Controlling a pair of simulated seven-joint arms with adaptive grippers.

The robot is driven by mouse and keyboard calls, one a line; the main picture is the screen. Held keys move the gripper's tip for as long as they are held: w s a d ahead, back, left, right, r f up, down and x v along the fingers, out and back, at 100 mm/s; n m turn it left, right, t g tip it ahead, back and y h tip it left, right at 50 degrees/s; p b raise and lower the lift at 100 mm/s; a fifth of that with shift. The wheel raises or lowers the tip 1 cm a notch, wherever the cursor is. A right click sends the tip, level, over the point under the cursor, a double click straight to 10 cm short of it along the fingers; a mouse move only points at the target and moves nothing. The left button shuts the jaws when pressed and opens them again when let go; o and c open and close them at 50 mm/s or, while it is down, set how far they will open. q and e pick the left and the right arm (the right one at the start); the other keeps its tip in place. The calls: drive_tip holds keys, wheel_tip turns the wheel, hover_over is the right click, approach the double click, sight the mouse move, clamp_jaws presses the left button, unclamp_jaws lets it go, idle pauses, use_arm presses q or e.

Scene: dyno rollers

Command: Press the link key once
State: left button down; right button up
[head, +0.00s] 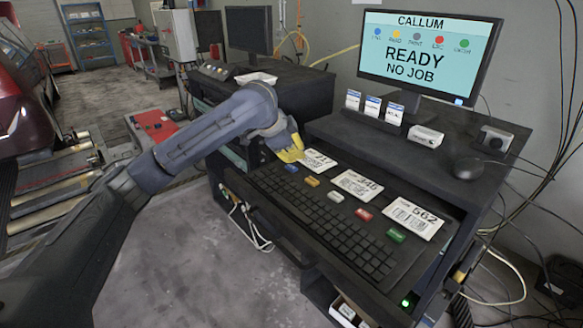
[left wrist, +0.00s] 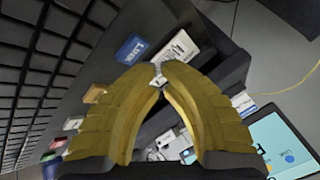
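The link key is a blue block marked "LINK" (left wrist: 132,49), in front of and to the left of my fingertips in the left wrist view. In the head view a small part of the blue link key (head: 291,168) shows just below my left gripper (head: 292,155). The yellow fingers of the left gripper (left wrist: 158,70) meet at their tips with nothing visible between them. The tips are close to the link key and look apart from it; their exact height above it cannot be told. My right gripper is in neither view.
Orange (head: 312,181), white (head: 335,196), red (head: 363,214) and green (head: 396,236) keys line up behind the black keyboard (head: 325,215). Numbered cards (head: 357,184) lie behind them. The monitor (head: 425,60) reads "CALLUM READY NO JOB". A mouse (head: 467,169) rests on the shelf.

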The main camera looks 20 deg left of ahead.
sight(296, 167)
use_arm(q)
drive_tip(key=shift+f, duration=1)
idle(2.4)
drive_tip(key=shift+r, duration=0.85)
drive_tip(key=shift+r, duration=2.5)
